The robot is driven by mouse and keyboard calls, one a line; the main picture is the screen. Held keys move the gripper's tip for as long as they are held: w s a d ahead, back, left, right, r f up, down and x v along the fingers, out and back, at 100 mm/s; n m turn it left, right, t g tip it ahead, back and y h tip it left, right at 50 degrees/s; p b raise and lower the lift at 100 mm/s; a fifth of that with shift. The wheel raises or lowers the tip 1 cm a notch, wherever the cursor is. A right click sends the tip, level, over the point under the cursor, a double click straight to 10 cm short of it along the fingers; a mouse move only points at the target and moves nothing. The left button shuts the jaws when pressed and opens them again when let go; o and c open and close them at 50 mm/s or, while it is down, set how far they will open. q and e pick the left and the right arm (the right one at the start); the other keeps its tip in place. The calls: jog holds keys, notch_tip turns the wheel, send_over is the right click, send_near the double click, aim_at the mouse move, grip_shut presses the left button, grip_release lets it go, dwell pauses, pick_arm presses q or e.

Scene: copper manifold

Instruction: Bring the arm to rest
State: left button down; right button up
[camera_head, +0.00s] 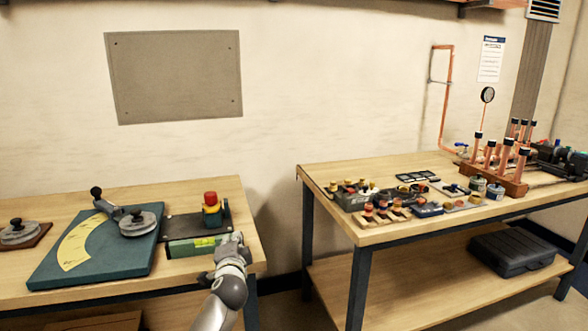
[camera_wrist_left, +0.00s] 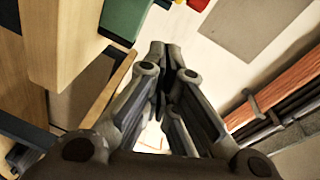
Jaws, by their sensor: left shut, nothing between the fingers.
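My left arm (camera_head: 218,303) comes up from the bottom edge in the head view. My left gripper (camera_head: 232,239) is at the front right corner of the left workbench (camera_head: 190,190), just in front of a green-labelled block. In the left wrist view my left gripper (camera_wrist_left: 165,52) has its fingers together with nothing between them. I cannot tell whether it touches the bench. My right gripper is not in view.
The right bench (camera_head: 400,228) holds fittings and a copper manifold (camera_head: 495,170). A gap separates the benches.

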pick_arm(q)
jog(key=s+a+f+n+g, duration=0.2)
jog(key=s+f+n+g, duration=0.1)
jog(key=s+f, duration=0.7)
jog(key=s+a+f+n+g, duration=0.2)
jog(key=s+f+n+g, duration=0.15)
jog(key=s+f, duration=0.6)
jog(key=s+f+n+g+h, duration=0.1)
jog(key=s+n+g+h, duration=0.15)
jog(key=s, duration=1.45)
jog(key=s+f+n+g+h, duration=0.15)
jog(key=s+g, duration=0.25)
jog(key=s, duration=1.2)
notch_tip(320, 180, down, 26)
jog(key=s+r+g+y, duration=0.1)
jog(key=s, duration=0.1)
jog(key=s+a+f+g, duration=0.1)
jog(key=s+a+f, duration=0.1)
jog(key=s+f, duration=1.4)
jog(key=shift+s+a+f, duration=0.15)
jog(key=shift+a+f, duration=0.05)
jog(key=shift+a, duration=0.05)
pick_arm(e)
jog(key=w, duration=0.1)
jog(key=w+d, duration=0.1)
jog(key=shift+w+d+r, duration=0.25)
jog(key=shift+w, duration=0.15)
